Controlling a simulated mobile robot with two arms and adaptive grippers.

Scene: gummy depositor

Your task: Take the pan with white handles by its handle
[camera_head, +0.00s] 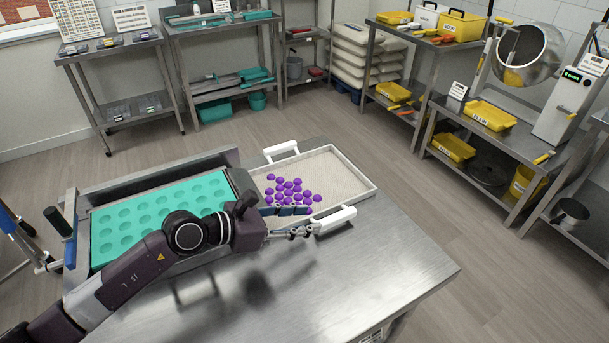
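The pan (365,182) with white handles is a shallow, light rectangular tray on the steel table. Several purple gummies lie in its left part. One white handle (338,218) is on its near side, and the other white handle (281,151) is on its far side. My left gripper (310,221) reaches in from the left to the near handle. Its two fingers are apart, with their tips by the left end of that handle. I cannot tell whether they touch it. My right gripper is not in view.
A teal mould sheet (110,232) with round cavities lies in a metal frame left of the pan. The steel table (400,262) is clear at the front right. Shelves with yellow bins (490,115) and a tilted steel drum (528,55) stand beyond the open floor.

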